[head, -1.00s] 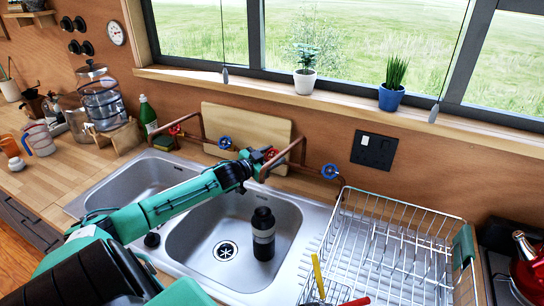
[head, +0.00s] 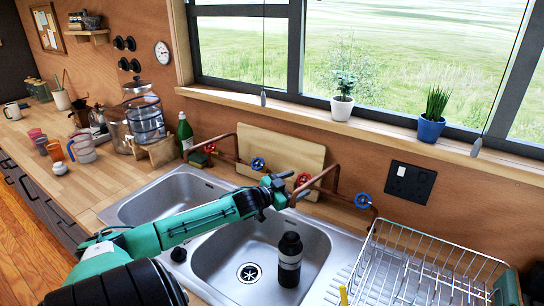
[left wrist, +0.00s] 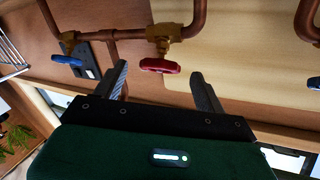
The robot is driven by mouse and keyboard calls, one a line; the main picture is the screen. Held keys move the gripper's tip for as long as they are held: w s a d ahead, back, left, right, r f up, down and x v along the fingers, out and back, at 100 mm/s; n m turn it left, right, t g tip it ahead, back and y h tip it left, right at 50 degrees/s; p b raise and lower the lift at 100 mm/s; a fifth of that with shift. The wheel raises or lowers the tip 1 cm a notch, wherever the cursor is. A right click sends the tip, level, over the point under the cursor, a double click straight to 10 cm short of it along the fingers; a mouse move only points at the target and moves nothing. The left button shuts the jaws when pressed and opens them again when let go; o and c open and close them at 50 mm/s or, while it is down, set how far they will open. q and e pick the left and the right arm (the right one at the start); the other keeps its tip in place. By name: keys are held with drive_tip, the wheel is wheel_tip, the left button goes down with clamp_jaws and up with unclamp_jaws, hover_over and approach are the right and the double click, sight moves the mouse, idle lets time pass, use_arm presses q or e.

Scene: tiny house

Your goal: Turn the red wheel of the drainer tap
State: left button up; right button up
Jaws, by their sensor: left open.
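The red wheel (head: 302,181) sits on the right copper tap (head: 330,172), on the side nearer the dish drainer. In the left wrist view the red wheel (left wrist: 160,66) shows edge-on below its brass valve. My left gripper (head: 282,186) is just left of this wheel in the head view. In the left wrist view my left gripper (left wrist: 158,76) is open, with the wheel in the gap between its fingertips, near their ends. I cannot tell whether a finger touches it. My right gripper is not in view.
Blue wheels (head: 363,201) (head: 258,164) flank the red one. Another red wheel (head: 209,148) is on the left tap. A wooden board (head: 280,150) leans behind the pipes. A black bottle (head: 290,260) stands in the sink (head: 225,262). The wire drainer (head: 430,262) is at right.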

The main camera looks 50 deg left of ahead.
sight(303, 180)
use_arm(q)
drive_tip(key=s, duration=0.9)
drive_tip(key=shift+s+a+r+b, duration=0.3)
drive_tip(key=shift+s+a+b, duration=0.05)
drive_tip(key=shift+a, duration=0.05)
idle(0.9)
drive_tip(key=shift+s+f+t+p, duration=0.15)
drive_tip(key=shift+t+p, duration=0.15)
drive_tip(key=shift+p, duration=1.5)
drive_tip(key=shift+w+d+p, duration=0.1)
drive_tip(key=shift+w+d, duration=0.1)
drive_tip(key=shift+w, duration=2.1)
drive_tip(key=shift+w+d+p, duration=0.15)
drive_tip(key=shift+w, duration=2.2)
drive_tip(key=shift+w+d+p, duration=0.1)
drive_tip(key=shift+w+d, duration=0.1)
drive_tip(key=shift+w, duration=2.1)
drive_tip(key=shift+f, duration=0.1)
